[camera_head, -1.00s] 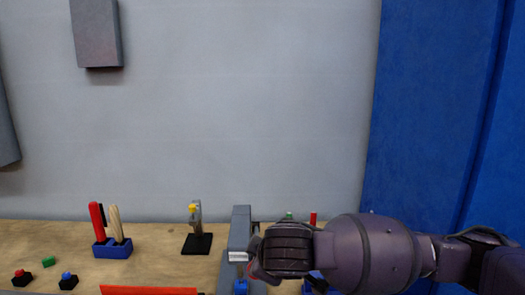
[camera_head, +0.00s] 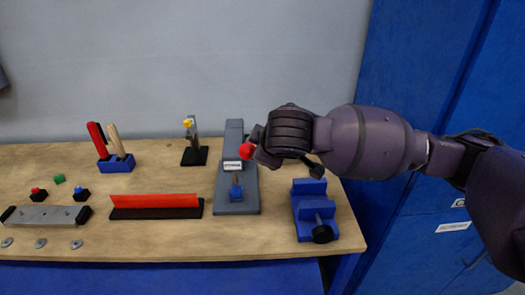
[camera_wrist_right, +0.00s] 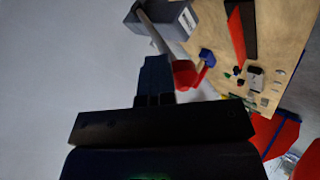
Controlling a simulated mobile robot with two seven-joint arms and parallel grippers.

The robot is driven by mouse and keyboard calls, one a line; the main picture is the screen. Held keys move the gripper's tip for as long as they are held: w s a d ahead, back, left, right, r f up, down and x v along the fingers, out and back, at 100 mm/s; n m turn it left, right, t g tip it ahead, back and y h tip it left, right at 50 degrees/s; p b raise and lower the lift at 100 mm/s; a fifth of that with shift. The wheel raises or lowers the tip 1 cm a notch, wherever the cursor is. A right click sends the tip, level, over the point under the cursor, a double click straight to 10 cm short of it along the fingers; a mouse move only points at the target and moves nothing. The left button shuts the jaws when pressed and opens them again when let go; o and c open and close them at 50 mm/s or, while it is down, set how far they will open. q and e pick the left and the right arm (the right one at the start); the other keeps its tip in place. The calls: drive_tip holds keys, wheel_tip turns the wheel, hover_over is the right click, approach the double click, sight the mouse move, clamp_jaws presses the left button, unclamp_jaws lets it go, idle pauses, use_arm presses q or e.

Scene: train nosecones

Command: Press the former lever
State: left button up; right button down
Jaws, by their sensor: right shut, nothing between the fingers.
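The former (camera_head: 236,198) is a tall grey device on the bench with a white label and a blue block at its front. Its lever ends in a red ball knob (camera_head: 247,151). In the right wrist view the lever's grey rod (camera_wrist_right: 155,30) runs down from the grey body to the red knob (camera_wrist_right: 184,74). My right gripper (camera_head: 261,146) is shut and empty, close beside the knob on its right. In the wrist view its fingertips (camera_wrist_right: 155,66) are just left of the knob; whether they touch is unclear. My left gripper is not in view.
A blue vise (camera_head: 314,210) stands right of the former, below my right arm. A red bar in a black base (camera_head: 155,207) lies to the left. A blue holder (camera_head: 116,164) and a black stand (camera_head: 194,156) are behind. Blue cabinets (camera_head: 440,240) are at right.

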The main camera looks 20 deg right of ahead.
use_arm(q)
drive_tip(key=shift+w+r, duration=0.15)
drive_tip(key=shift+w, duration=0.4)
use_arm(e)
drive_tip(key=v, duration=0.8)
drive_tip(key=shift+a+r, duration=0.2)
drive_tip(key=shift+r, duration=0.2)
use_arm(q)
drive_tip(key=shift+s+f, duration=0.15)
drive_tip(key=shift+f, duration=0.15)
use_arm(e)
drive_tip(key=shift+f, duration=0.1)
wheel_tip(320, 180, down, 21)
drive_tip(key=a+m+y+b, duration=0.1)
drive_tip(key=m+y+b, duration=0.1)
drive_tip(key=m+y, duration=0.25)
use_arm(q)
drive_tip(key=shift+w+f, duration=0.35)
use_arm(e)
drive_tip(key=s+d+f+m+t+h, duration=0.1)
drive_tip(key=s+d+f+m+h, duration=0.1)
drive_tip(key=s+d+f, duration=0.3)
drive_tip(key=s+d+f+m+t+h, duration=0.1)
drive_tip(key=s+d+f, duration=0.5)
drive_tip(key=s+f, duration=0.6)
wheel_tip(320, 180, down, 3)
drive_tip(key=shift+s+m+h, duration=0.3)
drive_tip(key=shift+m+h, duration=0.35)
drive_tip(key=shift+m, duration=0.3)
drive_tip(key=shift+d, duration=0.1)
